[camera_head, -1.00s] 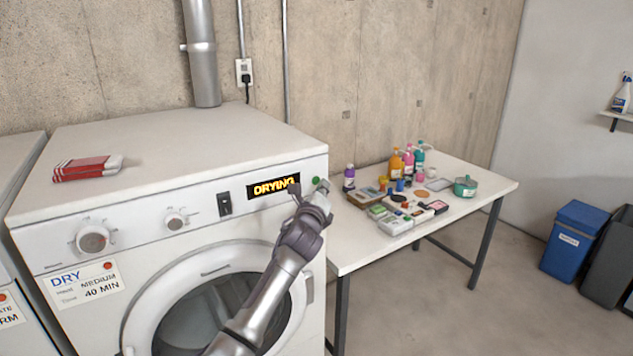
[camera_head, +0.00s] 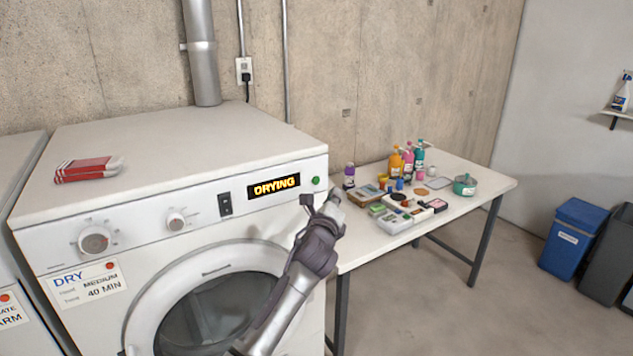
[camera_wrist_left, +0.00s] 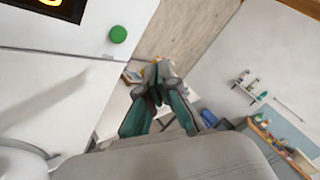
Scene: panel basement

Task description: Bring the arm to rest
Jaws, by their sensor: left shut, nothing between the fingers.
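My left gripper (camera_head: 322,203) is in front of the right edge of the dryer (camera_head: 170,150), a little below and right of the round green button (camera_head: 316,181). It is shut and empty, and a small gap shows between it and the button. In the left wrist view the shut fingers (camera_wrist_left: 158,82) show at the centre, and the green button (camera_wrist_left: 118,34) is at upper left, apart from them. The dryer's display (camera_head: 274,187) reads "DRYING" in yellow. My right gripper is not in view.
A white table (camera_head: 480,203) with bottles, small boxes and a green pot (camera_head: 465,185) stands right of the dryer. Red-and-white packs (camera_head: 88,169) lie on the dryer top. A blue bin (camera_head: 572,240) stands at far right. Open floor lies in front of the table.

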